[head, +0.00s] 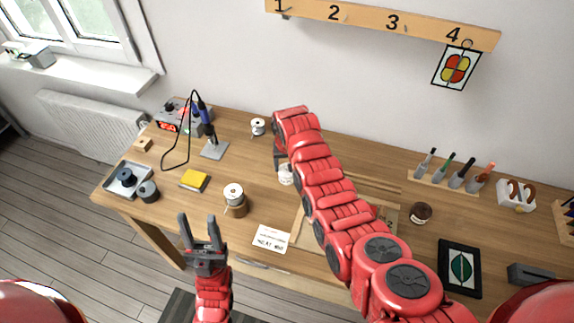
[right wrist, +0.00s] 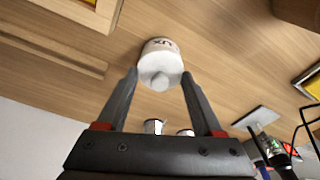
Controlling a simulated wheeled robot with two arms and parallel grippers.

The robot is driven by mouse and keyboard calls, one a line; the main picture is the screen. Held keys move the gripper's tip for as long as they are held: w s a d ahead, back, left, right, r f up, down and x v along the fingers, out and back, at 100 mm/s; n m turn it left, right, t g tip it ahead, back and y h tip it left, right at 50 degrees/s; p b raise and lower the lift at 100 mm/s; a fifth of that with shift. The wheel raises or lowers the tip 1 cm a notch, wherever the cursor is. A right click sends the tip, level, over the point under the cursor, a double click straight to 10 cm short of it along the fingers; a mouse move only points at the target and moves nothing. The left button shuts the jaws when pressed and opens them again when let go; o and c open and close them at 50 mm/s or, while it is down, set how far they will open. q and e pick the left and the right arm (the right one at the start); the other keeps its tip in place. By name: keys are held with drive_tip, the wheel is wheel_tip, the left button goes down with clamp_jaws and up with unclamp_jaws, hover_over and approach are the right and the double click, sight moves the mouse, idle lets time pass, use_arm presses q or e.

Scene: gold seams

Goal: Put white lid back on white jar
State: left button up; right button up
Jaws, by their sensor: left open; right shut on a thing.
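The white jar (head: 285,176) stands on the wooden bench left of the wooden frame, partly hidden by my right arm in the head view. In the right wrist view the white jar (right wrist: 160,45) shows dark lettering. The white lid (right wrist: 160,66) with its round knob is at the jar's mouth, between my right fingertips. My right gripper (right wrist: 160,76) is shut on the lid; whether the lid is fully seated I cannot tell. My left gripper (head: 203,232) is open and empty over the front edge of the bench, its fingers pointing away from me.
A printed card (head: 271,239) lies in front. A brown jar (head: 421,213) and a tool rack (head: 443,182) are to the right.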

drive_tip(key=shift+f, duration=0.15)
drive_tip(key=o, duration=1.2)
drive_tip(key=shift+s, duration=0.1)
drive_tip(key=shift+c, duration=0.2)
drive_tip(key=shift+o, duration=1)
drive_tip(key=shift+r, duration=1.3)
drive_tip(key=shift+r+p, duration=0.5)
drive_tip(key=shift+r, duration=1.75)
